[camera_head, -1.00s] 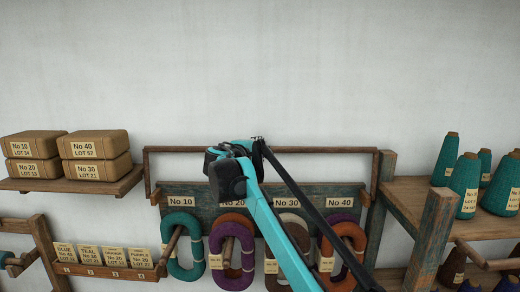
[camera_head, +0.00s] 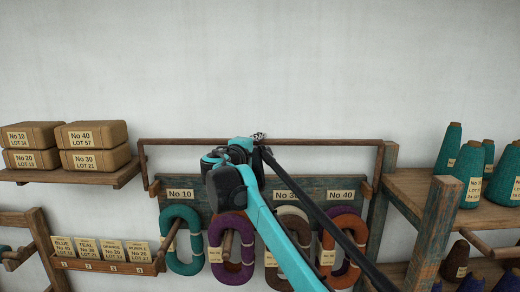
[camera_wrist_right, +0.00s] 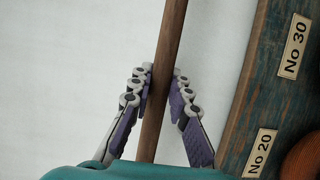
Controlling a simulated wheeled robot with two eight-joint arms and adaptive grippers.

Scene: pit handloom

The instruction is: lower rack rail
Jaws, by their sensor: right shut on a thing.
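The rack rail (camera_head: 330,142) is a thin brown wooden bar in front of the pale wall, above the blue-green label board (camera_head: 265,185). A short side arm at each end runs down to the board's ends. My right gripper (camera_head: 259,137) is at the middle of the rail, partly hidden by its own wrist. In the right wrist view the gripper (camera_wrist_right: 160,84) has one finger on each side of the rail (camera_wrist_right: 149,140) and is shut on it. The board's No 20 label is hidden behind my right arm in the head view. My left gripper is not in view.
Coloured yarn skeins, such as the teal one (camera_head: 181,240), hang on pegs below the board. Wrapped packs (camera_head: 93,133) sit on a left shelf (camera_head: 75,175). Teal cones (camera_head: 470,172) stand on the right shelf (camera_head: 405,188). The wall above the rail is clear.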

